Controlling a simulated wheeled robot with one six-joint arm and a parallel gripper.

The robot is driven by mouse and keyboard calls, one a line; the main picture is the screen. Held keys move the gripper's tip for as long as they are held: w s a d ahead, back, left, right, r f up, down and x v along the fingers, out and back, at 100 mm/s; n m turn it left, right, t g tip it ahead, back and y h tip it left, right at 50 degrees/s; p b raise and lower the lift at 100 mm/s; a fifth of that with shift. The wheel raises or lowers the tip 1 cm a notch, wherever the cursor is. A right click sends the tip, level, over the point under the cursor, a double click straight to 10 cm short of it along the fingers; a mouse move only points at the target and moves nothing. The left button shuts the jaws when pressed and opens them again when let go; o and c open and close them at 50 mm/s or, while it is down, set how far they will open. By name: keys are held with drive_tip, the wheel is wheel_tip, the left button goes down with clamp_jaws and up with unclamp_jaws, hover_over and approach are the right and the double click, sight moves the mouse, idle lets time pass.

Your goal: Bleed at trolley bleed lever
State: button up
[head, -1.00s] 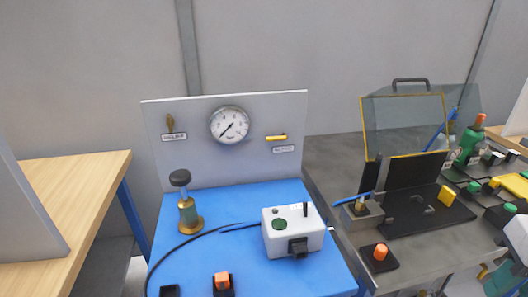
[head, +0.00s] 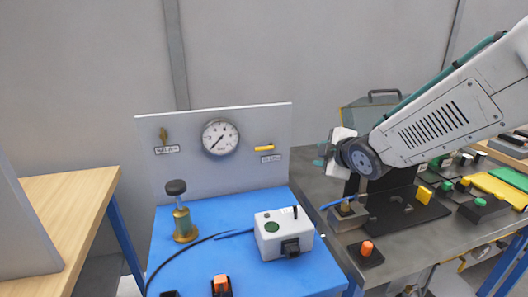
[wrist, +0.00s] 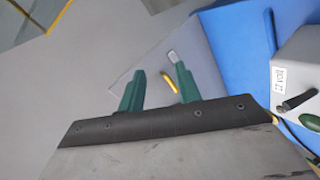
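A grey upright panel (head: 220,173) stands at the back of the blue trolley top. It carries a round gauge (head: 221,138), a yellow lever (head: 264,148) on the right and a brass-coloured lever (head: 163,134) on the left. Each lever has a small label too blurred to read, so I cannot tell which one is the bleed lever. My gripper (head: 323,159) is right of the panel, apart from it, with nothing held. In the wrist view my gripper (wrist: 158,70) is open, and the yellow lever (wrist: 170,82) shows beyond the gap between the green fingers, nearer the right one.
A white box (head: 284,238) with a green button and a brass cylinder with a black knob (head: 182,212) stand on the blue top (head: 215,255). A dark hose runs across it. A grey bench (head: 405,243) with several fixtures is to the right, a wooden table (head: 70,210) to the left.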

sight(261, 150)
drive_tip(key=w+a+f+n+y, duration=0.1)
drive_tip(key=w+a+n+y, duration=0.1)
drive_tip(key=a, duration=0.3)
drive_tip(key=w+a+f+n+y, duration=0.1)
drive_tip(key=w+a+n+y, duration=0.1)
drive_tip(key=w+a+n, duration=0.1)
drive_tip(key=w+a+f+n+y, duration=0.1)
drive_tip(key=w+a+n+y, duration=0.1)
drive_tip(key=w+a, duration=0.2)
drive_tip(key=shift+w+a+f+n+t, duration=0.1)
drive_tip(key=shift+a+f+n+t, duration=0.1)
drive_tip(key=shift+a, duration=0.65)
drive_tip(key=shift+w+a+f+n+t, duration=0.1)
drive_tip(key=shift+a+f, duration=0.05)
drive_tip(key=shift+a, duration=0.65)
clamp_jaws()
